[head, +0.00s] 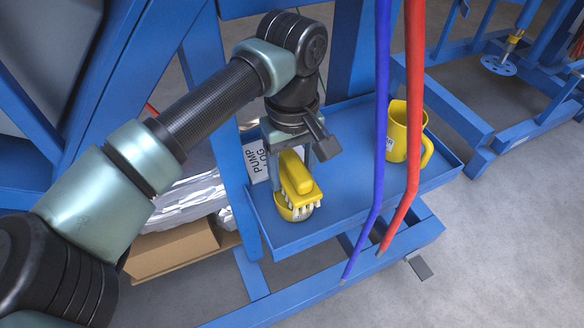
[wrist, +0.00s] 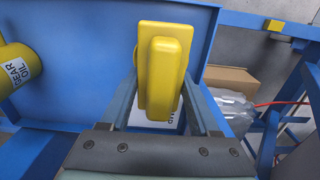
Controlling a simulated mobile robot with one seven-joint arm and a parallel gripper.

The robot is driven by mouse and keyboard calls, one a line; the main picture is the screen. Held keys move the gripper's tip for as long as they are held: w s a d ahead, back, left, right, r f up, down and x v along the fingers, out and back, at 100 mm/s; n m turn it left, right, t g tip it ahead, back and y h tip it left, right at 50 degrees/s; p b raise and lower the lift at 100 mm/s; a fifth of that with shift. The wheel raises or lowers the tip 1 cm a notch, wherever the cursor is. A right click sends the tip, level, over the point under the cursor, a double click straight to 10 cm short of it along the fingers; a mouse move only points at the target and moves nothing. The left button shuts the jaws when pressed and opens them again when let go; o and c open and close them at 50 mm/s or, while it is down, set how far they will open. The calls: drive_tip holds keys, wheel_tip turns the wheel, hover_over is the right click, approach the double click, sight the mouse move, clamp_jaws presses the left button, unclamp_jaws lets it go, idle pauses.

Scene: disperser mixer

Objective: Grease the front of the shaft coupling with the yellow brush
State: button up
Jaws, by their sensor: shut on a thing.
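My gripper (head: 290,160) is shut on the yellow brush (head: 301,185), whose block and raised handle point up and whose white bristles point down. The bristles are at or just above a round yellow pot (head: 283,211) in the blue tray; I cannot tell whether they touch what is inside. At the far upper right of the head view is a shaft with a yellow section (head: 515,38) above a light blue disc; I cannot tell whether that is the shaft coupling.
The blue tray (head: 345,200) also holds a yellow gear oil jug (head: 407,130) and a white "pump log" paper (head: 257,160). A blue hose (head: 380,120) and a red hose (head: 414,100) hang in front of the tray. A blue frame post (head: 232,185) stands left of it.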

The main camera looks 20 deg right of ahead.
sight(292, 159)
drive_tip(key=shift+f+b, duration=0.4)
drive_tip(key=shift+f, duration=0.2)
idle(1.2)
drive_tip(key=shift+r+p, duration=2.55)
drive_tip(key=shift+r, duration=1.05)
